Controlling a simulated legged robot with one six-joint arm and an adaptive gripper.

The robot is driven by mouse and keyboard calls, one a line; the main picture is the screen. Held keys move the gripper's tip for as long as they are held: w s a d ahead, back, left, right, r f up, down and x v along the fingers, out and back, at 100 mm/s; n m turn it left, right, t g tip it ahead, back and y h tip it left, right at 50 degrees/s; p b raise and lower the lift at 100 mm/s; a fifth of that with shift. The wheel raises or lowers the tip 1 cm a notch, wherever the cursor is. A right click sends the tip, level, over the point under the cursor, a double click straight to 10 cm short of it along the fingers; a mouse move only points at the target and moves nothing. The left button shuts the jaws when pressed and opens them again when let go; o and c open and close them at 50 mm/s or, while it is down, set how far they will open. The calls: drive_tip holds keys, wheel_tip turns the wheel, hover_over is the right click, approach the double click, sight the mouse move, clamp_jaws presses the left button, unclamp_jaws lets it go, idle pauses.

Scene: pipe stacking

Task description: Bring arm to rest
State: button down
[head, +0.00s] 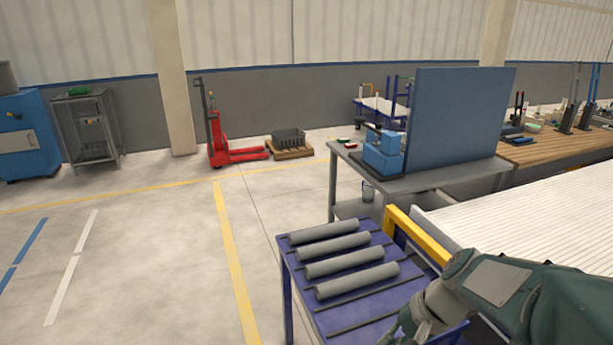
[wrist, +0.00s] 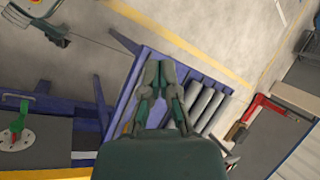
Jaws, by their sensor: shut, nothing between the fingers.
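My gripper shows in the wrist view (wrist: 160,72), its two fingers shut together with nothing between them. In the head view my gripper (head: 398,331) is at the bottom, partly cut off by the frame edge, near the front right of the blue rack table. Several grey pipes (head: 350,280) lie side by side on the blue table (head: 291,271). The pipes also show in the wrist view (wrist: 207,110), to the right of my fingers and partly hidden by them. My gripper is apart from the pipes.
A yellow rail (head: 418,236) and a white ribbed conveyor surface (head: 540,220) stand right of the blue table. A grey workbench (head: 440,180) with a blue panel (head: 455,120) is behind. A red pallet jack (head: 217,145) stands farther back. The floor at left is clear.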

drive_tip(key=s+d+r+n+t+h, duration=0.1)
drive_tip(key=s+r+n+t+h, duration=0.4)
drive_tip(key=s, duration=0.4)
wheel_tip(320, 180, up, 3)
drive_tip(key=shift+s+f+n+h, duration=0.1)
drive_tip(key=shift+s+n+h, duration=0.15)
drive_tip(key=shift+n+h, duration=0.45)
drive_tip(key=shift+d, duration=0.25)
